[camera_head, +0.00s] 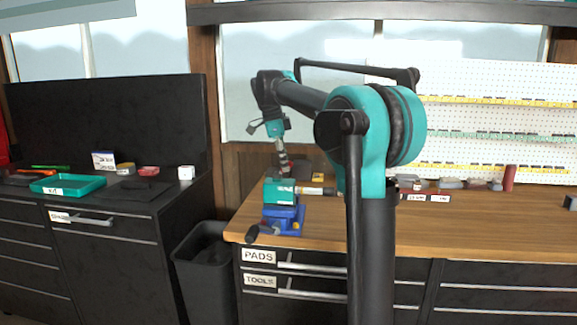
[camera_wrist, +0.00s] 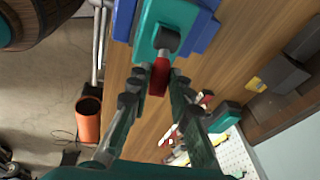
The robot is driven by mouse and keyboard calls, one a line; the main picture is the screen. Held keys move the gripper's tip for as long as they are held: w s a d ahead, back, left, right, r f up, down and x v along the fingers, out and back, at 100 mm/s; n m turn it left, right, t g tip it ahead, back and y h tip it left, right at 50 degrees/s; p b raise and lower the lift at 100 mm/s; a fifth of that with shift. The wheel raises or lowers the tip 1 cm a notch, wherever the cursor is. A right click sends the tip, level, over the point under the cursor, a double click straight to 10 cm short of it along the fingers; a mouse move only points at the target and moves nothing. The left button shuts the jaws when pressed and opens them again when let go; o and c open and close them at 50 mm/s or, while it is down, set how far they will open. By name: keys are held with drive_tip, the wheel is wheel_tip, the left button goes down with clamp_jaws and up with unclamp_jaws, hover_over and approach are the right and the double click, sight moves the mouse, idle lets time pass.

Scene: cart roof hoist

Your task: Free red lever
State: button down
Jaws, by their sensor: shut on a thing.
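The red lever (camera_wrist: 158,79) shows in the wrist view as a short red piece beside the teal block of a vise (camera_wrist: 152,18). My gripper (camera_wrist: 160,72) has its two fingers on either side of it and is shut on it. A dark rounded knob (camera_wrist: 168,39) sits on the teal block just above the lever. In the head view my gripper (camera_head: 283,168) points down at the teal vise (camera_head: 280,191) on its blue base (camera_head: 288,220). The red lever cannot be made out in the head view.
The vise stands near the left front corner of the wooden workbench (camera_head: 450,225). A dark-ended handle (camera_head: 262,233) sticks out at its front. A black bin (camera_head: 204,265) stands on the floor left of the bench. A teal tray (camera_head: 68,185) lies on the left cabinet.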

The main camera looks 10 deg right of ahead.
drive_tip(key=h, duration=0.1)
drive_tip(key=a+h, duration=0.1)
drive_tip(key=a+g+h, duration=0.1)
drive_tip(key=shift+w+r, duration=0.25)
drive_tip(key=shift+w, duration=0.1)
drive_tip(key=shift+w+a+n+g+h, duration=0.15)
drive_tip(key=shift+a+g+h, duration=0.15)
drive_tip(key=shift+h, duration=0.6)
drive_tip(key=shift+w+a+n+g+h, duration=0.15)
drive_tip(key=shift+a+h, duration=0.25)
drive_tip(key=shift+h, duration=0.5)
drive_tip(key=c, duration=1.4)
unclamp_jaws()
drive_tip(key=shift+o, duration=0.2)
drive_tip(key=v, duration=1.2)
drive_tip(key=shift+a+f, duration=0.1)
drive_tip(key=shift+f, duration=0.05)
